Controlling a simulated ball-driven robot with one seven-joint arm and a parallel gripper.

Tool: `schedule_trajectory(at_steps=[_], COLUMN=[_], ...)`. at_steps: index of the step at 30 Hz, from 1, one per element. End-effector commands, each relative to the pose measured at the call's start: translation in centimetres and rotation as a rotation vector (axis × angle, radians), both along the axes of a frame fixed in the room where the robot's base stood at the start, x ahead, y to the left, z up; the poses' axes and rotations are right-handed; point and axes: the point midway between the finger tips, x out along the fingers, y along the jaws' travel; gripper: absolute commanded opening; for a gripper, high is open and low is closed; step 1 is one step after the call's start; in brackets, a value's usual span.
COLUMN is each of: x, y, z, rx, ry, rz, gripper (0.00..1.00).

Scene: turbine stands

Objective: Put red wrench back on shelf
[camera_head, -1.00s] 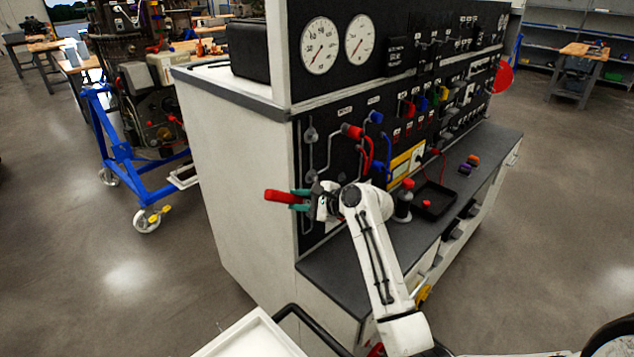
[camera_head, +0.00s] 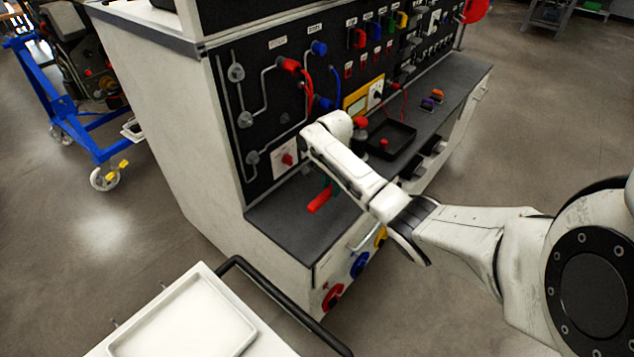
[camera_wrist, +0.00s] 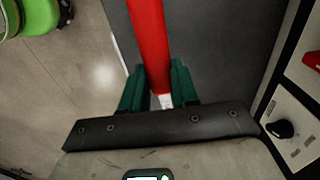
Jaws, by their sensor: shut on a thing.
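The red wrench (camera_head: 320,200) hangs low over the left end of the dark grey shelf (camera_head: 278,226) along the front of the console. My gripper (camera_head: 328,187) is mostly hidden behind my arm in the head view, with a bit of green finger showing. In the wrist view the green fingers of my gripper (camera_wrist: 158,92) are shut on the wrench (camera_wrist: 149,45) near its pale metal part. The red handle points away from the gripper over the grey surface. I cannot tell whether the wrench touches the shelf.
The upright black panel (camera_head: 225,75) with pipes and knobs stands behind the shelf. A black tray (camera_head: 392,137) lies farther right on it. A white tray (camera_head: 185,322) and a black rail (camera_head: 285,308) are at the front. The shelf's left end is clear.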

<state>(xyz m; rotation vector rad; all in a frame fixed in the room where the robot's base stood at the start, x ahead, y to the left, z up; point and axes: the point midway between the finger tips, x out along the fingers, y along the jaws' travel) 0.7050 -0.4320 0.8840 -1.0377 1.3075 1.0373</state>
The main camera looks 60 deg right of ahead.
Motion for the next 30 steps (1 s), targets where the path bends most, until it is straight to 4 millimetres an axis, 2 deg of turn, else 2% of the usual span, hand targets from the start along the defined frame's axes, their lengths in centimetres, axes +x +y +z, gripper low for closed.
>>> schedule_trajectory(at_steps=[8,24,30], x=[-0.1,-0.1,-0.1], y=[-0.1,0.0,0.0], z=[-1.6,-7.5,-8.3], rx=[-0.002,0.0,-0.001], ry=[0.001,-0.001,0.0], rz=[0.0,-0.001,-0.001], gripper=[0.0,0.0,0.0])
